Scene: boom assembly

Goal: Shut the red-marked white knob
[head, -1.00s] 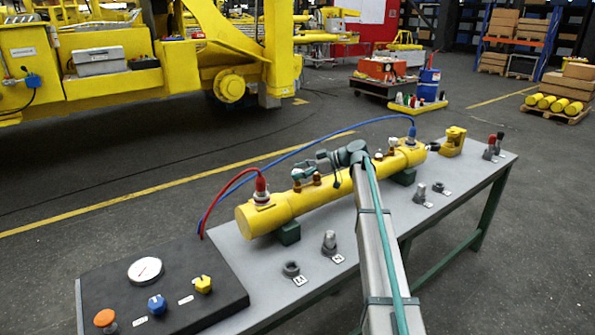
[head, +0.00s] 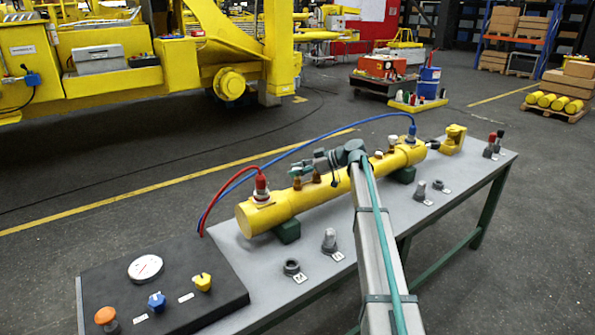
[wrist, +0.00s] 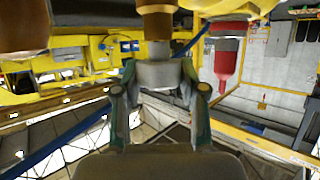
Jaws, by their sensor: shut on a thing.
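The yellow cylinder (head: 328,187) lies along the table with brass fittings on top. My gripper (head: 297,172) is over the fitting nearest the red hose. In the wrist view my gripper (wrist: 160,88) is shut on a pale grey-white knob (wrist: 158,73), one finger on each side. A brass stem (wrist: 156,25) joins the knob. No red mark shows on the held knob, and the fingers cover its sides. In the head view my gripper hides most of this knob. Another white knob (head: 392,141) stands farther right on the cylinder, clear of my gripper.
The red hose connector (head: 261,185) stands close left of my gripper and also shows in the wrist view (wrist: 227,60). A blue hose (head: 330,125) arches behind the cylinder. A black panel (head: 215,301) with a gauge and grey caps (head: 329,241) are in front.

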